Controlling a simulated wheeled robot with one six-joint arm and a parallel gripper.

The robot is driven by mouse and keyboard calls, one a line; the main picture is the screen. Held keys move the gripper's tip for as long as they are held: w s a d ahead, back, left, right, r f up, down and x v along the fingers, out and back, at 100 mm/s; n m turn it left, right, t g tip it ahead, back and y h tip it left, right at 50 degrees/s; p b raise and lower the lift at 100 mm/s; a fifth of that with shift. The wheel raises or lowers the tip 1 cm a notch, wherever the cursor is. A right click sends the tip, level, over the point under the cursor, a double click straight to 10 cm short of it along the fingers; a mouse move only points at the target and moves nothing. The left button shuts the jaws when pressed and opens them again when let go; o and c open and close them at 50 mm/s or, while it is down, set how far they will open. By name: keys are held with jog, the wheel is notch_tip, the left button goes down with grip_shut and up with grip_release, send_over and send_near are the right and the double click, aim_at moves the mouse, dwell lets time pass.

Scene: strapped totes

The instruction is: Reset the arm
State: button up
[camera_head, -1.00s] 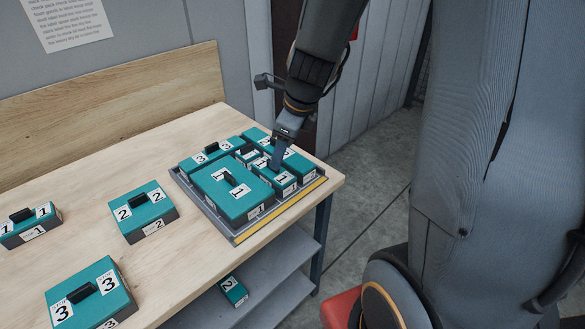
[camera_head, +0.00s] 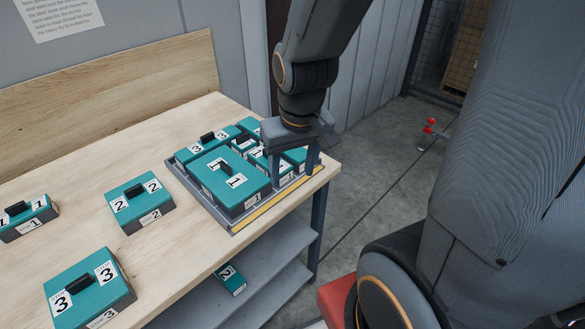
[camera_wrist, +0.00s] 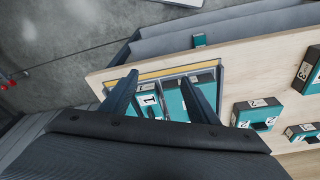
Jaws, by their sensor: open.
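My gripper (camera_head: 294,165) is open and hangs over the right end of a grey tray (camera_head: 192,194) on the wooden table. In the wrist view its two fingers (camera_wrist: 160,98) stand wide apart with the tray and teal boxes beyond and below. The tray holds several teal boxes with black handles and number labels. The large box labelled 1 (camera_head: 229,186) lies at its front, and a box labelled 3 (camera_head: 203,147) lies behind. Smaller boxes at the tray's right are partly hidden by my gripper. I cannot tell whether the fingertips touch any box.
Loose teal boxes stand on the table (camera_head: 150,256) left of the tray: one labelled 2 (camera_head: 138,203), one labelled 3 (camera_head: 85,288) and one labelled 1 (camera_head: 26,219). Another teal box (camera_head: 231,279) lies on the lower grey shelf (camera_head: 262,263). Open floor lies right of the table.

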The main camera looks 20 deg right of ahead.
notch_tip(320, 180, down, 6)
jog(key=b, duration=0.5)
jog(key=shift+g, duration=0.4)
jog(key=shift+w, duration=0.1)
